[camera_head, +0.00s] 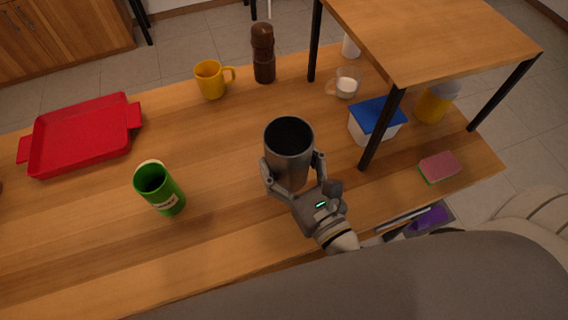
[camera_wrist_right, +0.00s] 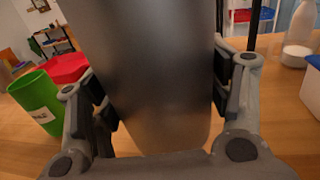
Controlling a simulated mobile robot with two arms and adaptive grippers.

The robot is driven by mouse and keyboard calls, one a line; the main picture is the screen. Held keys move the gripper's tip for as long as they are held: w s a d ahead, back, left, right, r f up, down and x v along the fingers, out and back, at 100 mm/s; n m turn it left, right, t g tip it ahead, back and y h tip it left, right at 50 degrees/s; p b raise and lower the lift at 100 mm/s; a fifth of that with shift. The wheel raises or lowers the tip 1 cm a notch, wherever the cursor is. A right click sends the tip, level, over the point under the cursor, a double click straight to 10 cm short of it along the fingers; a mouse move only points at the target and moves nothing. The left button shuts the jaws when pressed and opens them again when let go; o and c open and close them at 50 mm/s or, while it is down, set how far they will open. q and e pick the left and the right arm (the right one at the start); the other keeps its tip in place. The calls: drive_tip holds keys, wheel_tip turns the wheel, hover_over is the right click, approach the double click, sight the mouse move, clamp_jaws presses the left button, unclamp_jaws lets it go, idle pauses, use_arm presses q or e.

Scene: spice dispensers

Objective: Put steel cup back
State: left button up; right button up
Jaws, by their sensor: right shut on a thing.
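The steel cup (camera_head: 289,150) is a dark grey metal cylinder, upright with its opening showing, in the middle of the head view. My right gripper (camera_head: 293,176) is shut around its lower part, with one finger on each side. In the right wrist view the cup (camera_wrist_right: 152,70) fills the centre between the two finger pads. I cannot tell whether its base touches the table. My left gripper is not in view.
A green container (camera_head: 167,197) and a red tray (camera_head: 80,137) are on the wooden table at left. A yellow mug (camera_head: 211,80) and brown grinder (camera_head: 263,55) stand behind. A raised shelf (camera_head: 430,35), blue-lidded box (camera_head: 375,120) and sponge (camera_head: 440,167) are at right.

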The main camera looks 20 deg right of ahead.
drive_tip(key=w+f, duration=0.1)
drive_tip(key=f, duration=0.1)
drive_tip(key=w+f+b, duration=0.1)
drive_tip(key=w+f, duration=0.1)
drive_tip(key=shift+w+d+f+b, duration=0.15)
drive_tip(key=shift+f+b, duration=0.1)
drive_tip(key=shift+b, duration=0.05)
drive_tip(key=f+b, duration=0.1)
drive_tip(key=f, duration=0.1)
drive_tip(key=f+b, duration=0.1)
drive_tip(key=shift+w+b, duration=0.25)
drive_tip(key=shift+b, duration=0.1)
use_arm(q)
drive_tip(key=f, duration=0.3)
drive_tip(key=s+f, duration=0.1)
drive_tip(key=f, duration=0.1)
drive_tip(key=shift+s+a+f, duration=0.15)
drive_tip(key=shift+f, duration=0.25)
use_arm(e)
drive_tip(key=shift+f, duration=0.2)
use_arm(q)
drive_tip(key=shift+b, duration=0.3)
use_arm(e)
drive_tip(key=shift+f, duration=0.2)
drive_tip(key=o, duration=1.1)
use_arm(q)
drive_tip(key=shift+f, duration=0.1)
use_arm(e)
drive_tip(key=shift+o, duration=0.2)
